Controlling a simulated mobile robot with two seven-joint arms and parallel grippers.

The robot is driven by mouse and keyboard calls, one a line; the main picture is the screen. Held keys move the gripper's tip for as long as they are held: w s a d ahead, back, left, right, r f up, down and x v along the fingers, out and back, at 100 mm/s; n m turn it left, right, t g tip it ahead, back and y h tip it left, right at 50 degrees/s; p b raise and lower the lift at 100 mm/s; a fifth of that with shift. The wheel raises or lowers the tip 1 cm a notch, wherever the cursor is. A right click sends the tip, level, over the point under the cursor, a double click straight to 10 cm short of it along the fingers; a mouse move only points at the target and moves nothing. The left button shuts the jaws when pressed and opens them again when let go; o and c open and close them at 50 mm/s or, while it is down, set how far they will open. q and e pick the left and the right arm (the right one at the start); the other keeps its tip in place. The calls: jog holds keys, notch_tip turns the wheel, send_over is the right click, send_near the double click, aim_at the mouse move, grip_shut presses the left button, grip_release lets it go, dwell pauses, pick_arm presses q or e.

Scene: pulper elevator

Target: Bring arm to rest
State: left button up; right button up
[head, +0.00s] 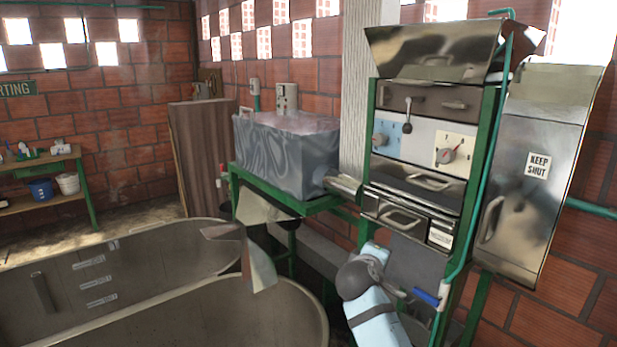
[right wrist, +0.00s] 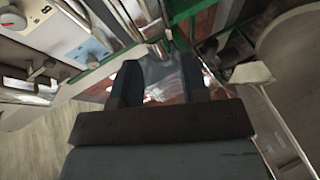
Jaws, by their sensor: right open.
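My right arm (head: 372,300) rises from the bottom of the head view, in front of the green-framed machine. Its gripper cannot be made out clearly there. In the right wrist view my right gripper (right wrist: 160,80) shows two dark fingers spread apart, with nothing between them. Beyond the fingers are a green frame bar and blurred brick wall. My left gripper is not in view.
The machine has a panel with dials (head: 447,152), a lower drawer (head: 412,212) and a blue-handled lever (head: 426,298) close to my right arm. A metal cabinet (head: 532,165) stands right. Large metal tanks (head: 225,318) fill the lower left. A grey box (head: 285,155) stands behind.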

jog(key=s+d+f+y, duration=0.1)
jog(key=s+f+y, duration=0.1)
jog(key=s+f, duration=0.5)
jog(key=s+d+f+y, duration=0.1)
jog(key=s+f+y, duration=0.1)
jog(key=f, duration=0.9)
jog(key=s+f+m+y, duration=0.2)
jog(key=s+f, duration=0.3)
jog(key=s, duration=0.5)
jog(key=s+d+f+m+g+y, duration=0.1)
jog(key=s+f, duration=0.3)
jog(key=s, duration=0.7)
jog(key=s+d+f+m+y, duration=0.1)
jog(key=s+f+m, duration=0.3)
jog(key=s, duration=0.6)
jog(key=shift+s+d+f+g+y, duration=0.2)
jog(key=shift+f+g+y, duration=0.2)
jog(key=shift+f+y, duration=0.5)
